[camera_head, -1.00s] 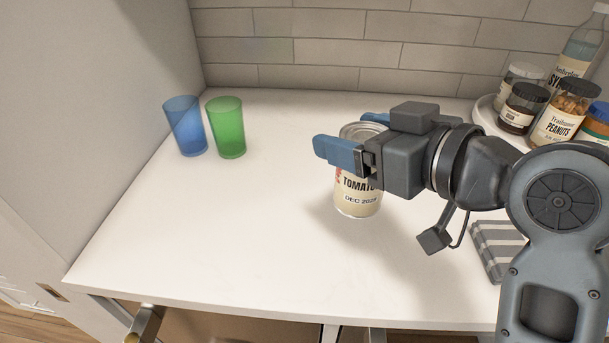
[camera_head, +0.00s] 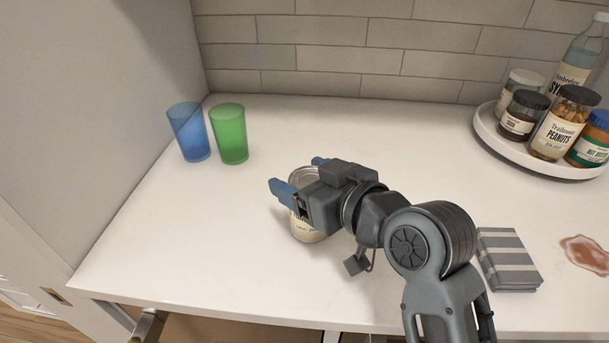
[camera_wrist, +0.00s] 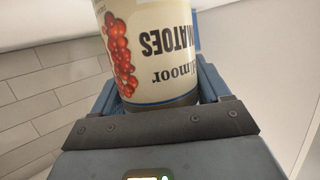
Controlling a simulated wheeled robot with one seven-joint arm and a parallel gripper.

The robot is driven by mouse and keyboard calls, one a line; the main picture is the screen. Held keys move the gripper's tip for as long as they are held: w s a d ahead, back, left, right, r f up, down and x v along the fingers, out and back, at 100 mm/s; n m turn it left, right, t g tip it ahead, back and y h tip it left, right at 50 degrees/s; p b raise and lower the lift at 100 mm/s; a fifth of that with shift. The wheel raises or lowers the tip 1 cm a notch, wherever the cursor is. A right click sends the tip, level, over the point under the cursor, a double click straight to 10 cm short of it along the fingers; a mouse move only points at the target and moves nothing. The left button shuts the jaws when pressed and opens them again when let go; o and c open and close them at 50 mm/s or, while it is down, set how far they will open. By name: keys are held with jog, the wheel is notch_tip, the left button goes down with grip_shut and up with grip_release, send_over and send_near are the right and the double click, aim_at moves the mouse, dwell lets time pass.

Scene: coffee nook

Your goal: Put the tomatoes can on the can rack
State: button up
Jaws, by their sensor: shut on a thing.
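The tomatoes can (camera_head: 306,232) is a cream-labelled tin with a metal lid, upright over the white counter, left of centre in the head view. My gripper (camera_head: 297,178) is shut on it, with one blue finger on the near left side and the other behind. Its dark body hides much of the label. In the wrist view the can (camera_wrist: 155,50) fills the space between the fingers, its label upside down with red tomatoes pictured. Whether its base touches the counter I cannot tell. I see no can rack in these views.
A blue cup (camera_head: 189,132) and a green cup (camera_head: 229,134) stand at the back left. A round white tray (camera_head: 545,168) with jars and a bottle is at the back right. A striped cloth (camera_head: 508,260) and a reddish spill (camera_head: 587,254) lie at right. The counter's front left is clear.

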jog(key=shift+f, duration=0.15)
jog(key=o, duration=1.3)
